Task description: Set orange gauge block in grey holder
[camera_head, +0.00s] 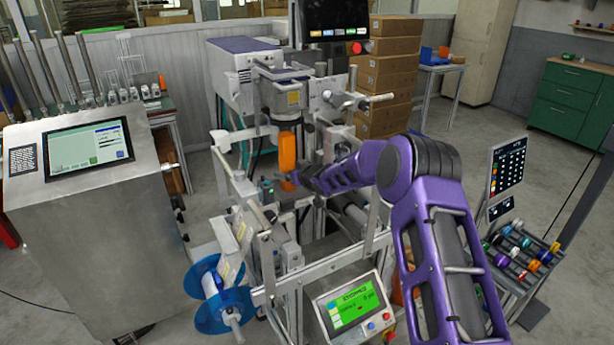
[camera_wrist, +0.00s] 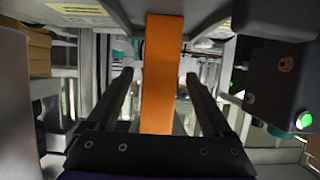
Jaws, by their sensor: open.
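The orange gauge block (camera_head: 287,151) stands upright in the middle of the machine in the head view. Its upper end meets the underside of a grey housing (camera_head: 290,107), which looks like the grey holder. How deeply it sits there is hidden. In the wrist view the orange block (camera_wrist: 161,60) runs vertically between my two dark fingers, its top under the grey part (camera_wrist: 205,14). My gripper (camera_wrist: 160,76) is open, with a visible gap on each side of the block. In the head view my gripper (camera_head: 290,182) is near the block's lower end.
Machine rails and brackets crowd around my gripper. A dark box with a green light (camera_wrist: 305,120) is close on the right in the wrist view. A blue reel (camera_head: 212,292) and a green-screen panel (camera_head: 352,308) are at the machine's front. Cardboard boxes (camera_head: 388,80) stand behind.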

